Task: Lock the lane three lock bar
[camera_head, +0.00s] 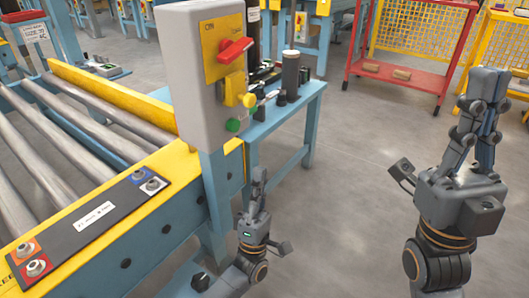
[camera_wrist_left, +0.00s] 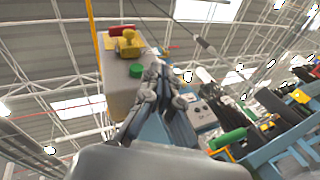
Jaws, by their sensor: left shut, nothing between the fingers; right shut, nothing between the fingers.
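A grey control box (camera_head: 187,60) stands on a blue post beside the roller conveyor. Its face carries a red handle (camera_head: 234,50), a yellow switch block (camera_head: 236,88), a yellow knob (camera_head: 249,100) and a green button (camera_head: 232,125). A black plate (camera_head: 105,215) with a white label lies on the yellow conveyor rail. I cannot tell which part is the lane three lock bar. My left gripper (camera_head: 259,174) is shut and empty, below and apart from the box; its fingers also show in the left wrist view (camera_wrist_left: 157,68). My right gripper (camera_head: 490,75) is shut and empty at the right, pointing up.
Steel rollers (camera_head: 60,150) fill the conveyor at the left. A blue bench (camera_head: 290,115) behind the box holds bottles and small parts. A red cart (camera_head: 420,75) and yellow mesh panels stand at the back. The grey floor (camera_head: 345,170) between my grippers is clear.

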